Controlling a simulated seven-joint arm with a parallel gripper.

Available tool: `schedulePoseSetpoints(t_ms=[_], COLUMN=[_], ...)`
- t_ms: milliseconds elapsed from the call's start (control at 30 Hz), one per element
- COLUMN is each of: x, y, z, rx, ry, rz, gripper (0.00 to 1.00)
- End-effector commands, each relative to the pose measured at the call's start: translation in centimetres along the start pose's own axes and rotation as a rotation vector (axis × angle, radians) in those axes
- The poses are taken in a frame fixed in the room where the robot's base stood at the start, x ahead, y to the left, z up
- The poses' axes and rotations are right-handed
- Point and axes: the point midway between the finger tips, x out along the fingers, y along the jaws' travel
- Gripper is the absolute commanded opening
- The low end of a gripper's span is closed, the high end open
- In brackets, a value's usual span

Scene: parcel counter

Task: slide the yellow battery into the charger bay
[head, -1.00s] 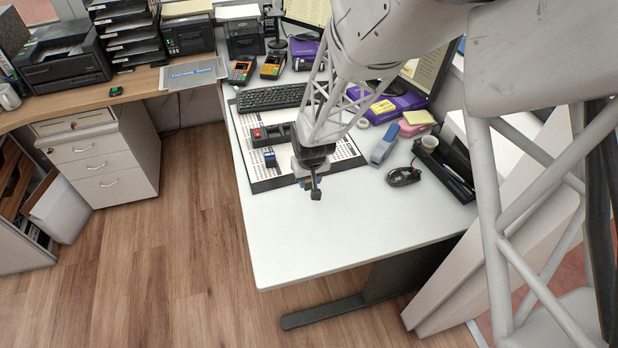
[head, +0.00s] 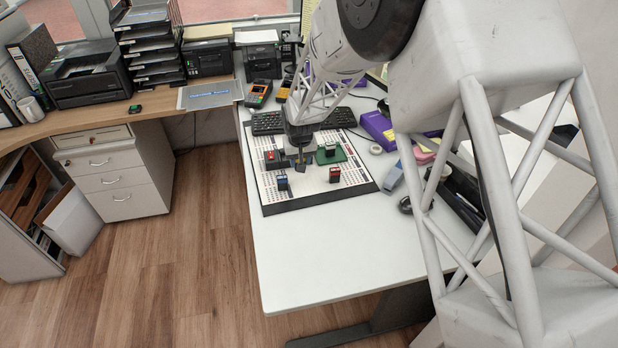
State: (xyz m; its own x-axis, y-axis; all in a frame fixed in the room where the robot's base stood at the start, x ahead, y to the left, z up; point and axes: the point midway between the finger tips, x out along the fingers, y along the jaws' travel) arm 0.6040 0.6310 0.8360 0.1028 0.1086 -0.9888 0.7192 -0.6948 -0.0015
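A dark charger (head: 283,163) stands on the printed black-and-white mat (head: 268,207), with a red block (head: 270,155) at its left end. My gripper (head: 301,166) points down at the charger's right end. Its fingers are too small and dark to tell open from shut or holding anything. I cannot make out a yellow battery; it may be hidden by the gripper or arm. A blue block (head: 283,183) stands on the mat in front of the charger. A red block (head: 335,174) stands to the right, in front of a green pad (head: 341,155) with a dark-topped block (head: 330,150).
A keyboard (head: 267,123) lies behind the mat, with card terminals (head: 258,94) beyond. A blue-grey stapler-like object (head: 392,178) and a tape roll (head: 376,150) lie right of the mat. The white desk (head: 330,250) is clear in front.

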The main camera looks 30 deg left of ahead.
Motion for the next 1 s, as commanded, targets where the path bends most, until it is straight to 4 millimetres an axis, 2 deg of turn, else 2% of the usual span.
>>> schedulePoseSetpoints(t_ms=[33,200,400,500,700,1000], x=[0.2,0.1,0.2,0.2,0.1,0.1], y=[-0.3,-1.0,-1.8,-2.1,-2.4,-2.4], z=[-1.4,-5.7,-9.6,-10.9,-12.1,-12.2], rx=[0.001,0.009,0.017,0.019,0.021,0.021], ry=[0.0,0.002,0.0,0.001,0.0,0.0], rz=[0.0,0.001,0.003,0.004,0.004,0.004], gripper=[0.12,0.12,0.12,0.12,0.12,0.12])
